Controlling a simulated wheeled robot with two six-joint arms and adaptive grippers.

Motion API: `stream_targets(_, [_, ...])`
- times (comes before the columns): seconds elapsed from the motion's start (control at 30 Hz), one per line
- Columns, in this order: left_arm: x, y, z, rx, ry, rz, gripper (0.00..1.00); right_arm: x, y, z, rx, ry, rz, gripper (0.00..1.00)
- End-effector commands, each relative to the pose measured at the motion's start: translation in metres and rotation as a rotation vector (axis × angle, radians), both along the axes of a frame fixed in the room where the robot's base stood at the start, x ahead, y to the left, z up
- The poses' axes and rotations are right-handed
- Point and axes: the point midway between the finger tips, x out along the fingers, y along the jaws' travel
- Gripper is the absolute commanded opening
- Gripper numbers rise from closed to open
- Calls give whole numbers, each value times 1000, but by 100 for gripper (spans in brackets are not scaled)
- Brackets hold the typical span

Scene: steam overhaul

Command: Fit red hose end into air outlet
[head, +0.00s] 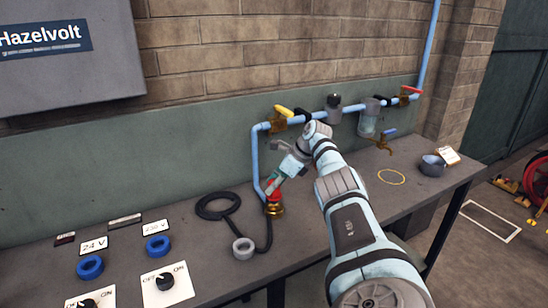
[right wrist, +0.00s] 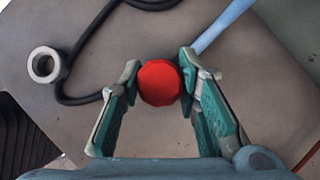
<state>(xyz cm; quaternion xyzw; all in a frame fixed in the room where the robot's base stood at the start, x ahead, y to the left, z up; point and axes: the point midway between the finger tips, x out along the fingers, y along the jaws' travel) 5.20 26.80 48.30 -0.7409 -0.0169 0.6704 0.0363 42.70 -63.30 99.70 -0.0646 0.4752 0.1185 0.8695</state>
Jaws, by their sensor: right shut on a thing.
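The red hose end (head: 272,194) is upright above a brass fitting (head: 275,210) on the bench. In the right wrist view the red hose end (right wrist: 160,83) shows as a round red top between the two fingers. My right gripper (head: 275,183) is shut on it. The black hose (head: 268,238) runs from below the red end across the bench to a coil. The light blue pipe (head: 255,155) comes down to the brass fitting, which I take as the air outlet. I cannot tell how the red end meets it. My left gripper is not in view.
A grey ring (head: 243,248) lies beside the hose. Valves with yellow (head: 284,112) and red handles sit on the wall pipe. A grey cup (head: 432,165) and a yellow circle (head: 391,177) are at the right.

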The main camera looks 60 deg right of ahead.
Motion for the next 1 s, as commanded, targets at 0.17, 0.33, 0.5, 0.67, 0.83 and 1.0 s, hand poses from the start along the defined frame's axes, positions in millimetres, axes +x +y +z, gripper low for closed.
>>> stream_targets(0.17, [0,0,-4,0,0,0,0,0,0,-5,0,0,0,0])
stream_targets(0.33, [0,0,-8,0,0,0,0,0,0,-10,0,-1,0,0])
stream_targets(0.5, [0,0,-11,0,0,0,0,0,0,-14,0,-1,0,0])
stream_targets(0.67, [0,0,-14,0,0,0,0,0,0,-18,0,-1,0,0])
stream_targets(0.83, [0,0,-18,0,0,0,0,0,0,-22,0,-1,0,0])
stream_targets(1.0, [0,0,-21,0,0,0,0,0,0,-26,0,-1,0,0])
